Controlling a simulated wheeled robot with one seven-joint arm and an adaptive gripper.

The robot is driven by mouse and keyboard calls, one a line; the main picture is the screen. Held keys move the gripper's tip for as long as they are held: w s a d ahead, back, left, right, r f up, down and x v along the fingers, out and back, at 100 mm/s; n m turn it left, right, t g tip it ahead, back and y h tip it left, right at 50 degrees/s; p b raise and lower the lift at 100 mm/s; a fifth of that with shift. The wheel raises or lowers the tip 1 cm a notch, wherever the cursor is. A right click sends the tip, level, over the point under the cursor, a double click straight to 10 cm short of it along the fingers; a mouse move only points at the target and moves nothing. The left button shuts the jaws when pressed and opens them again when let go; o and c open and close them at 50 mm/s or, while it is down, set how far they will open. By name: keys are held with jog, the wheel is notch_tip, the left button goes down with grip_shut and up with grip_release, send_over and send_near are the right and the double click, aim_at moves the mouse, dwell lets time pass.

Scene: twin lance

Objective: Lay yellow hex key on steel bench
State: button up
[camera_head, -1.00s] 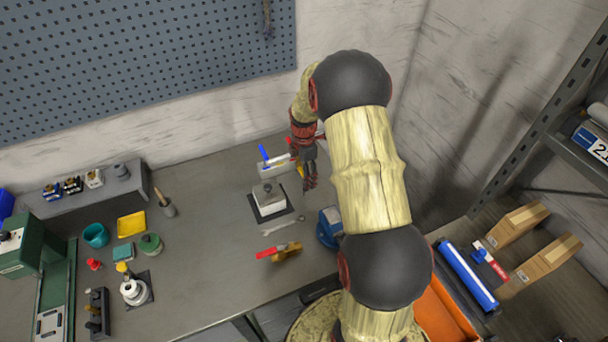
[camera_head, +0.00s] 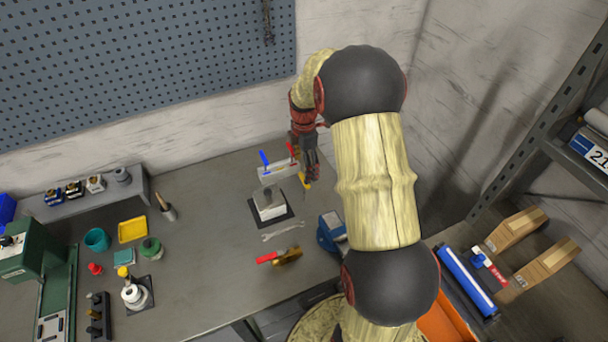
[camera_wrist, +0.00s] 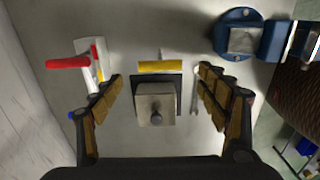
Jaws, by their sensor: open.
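The yellow hex key (camera_head: 306,182) shows as a small yellow piece at my gripper's tips in the head view. In the wrist view its yellow handle (camera_wrist: 162,66) lies crosswise between the spread fingertips, with a gap on each side. I cannot tell whether it touches the bench; its metal shaft is not clear. My gripper (camera_head: 311,178) is open over the back of the steel bench (camera_head: 215,250), right of the light key rack (camera_head: 278,173). The fingers (camera_wrist: 161,76) also show in the wrist view.
Blue (camera_head: 265,160) and red (camera_head: 292,151) handles stand at the rack. A metal block on a black plate (camera_head: 270,207), a wrench (camera_head: 283,230), a red-handled tool (camera_head: 280,257) and a blue vise (camera_head: 331,232) are nearby. Bare bench lies left of the block.

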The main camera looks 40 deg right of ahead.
jog(key=s+a+r+m+t, duration=0.1)
jog(key=s+a+r+m, duration=0.25)
jog(key=a+r, duration=0.55)
jog(key=s+a+r+m+t, duration=0.25)
jog(key=s+a+r, duration=0.3)
jog(key=r, duration=0.65)
jog(key=s+a+r+m+t, duration=0.2)
jog(key=s+a+m, duration=0.7)
jog(key=s, duration=0.5)
jog(key=shift+s+a+r, duration=0.35)
jog(key=shift+a, duration=0.75)
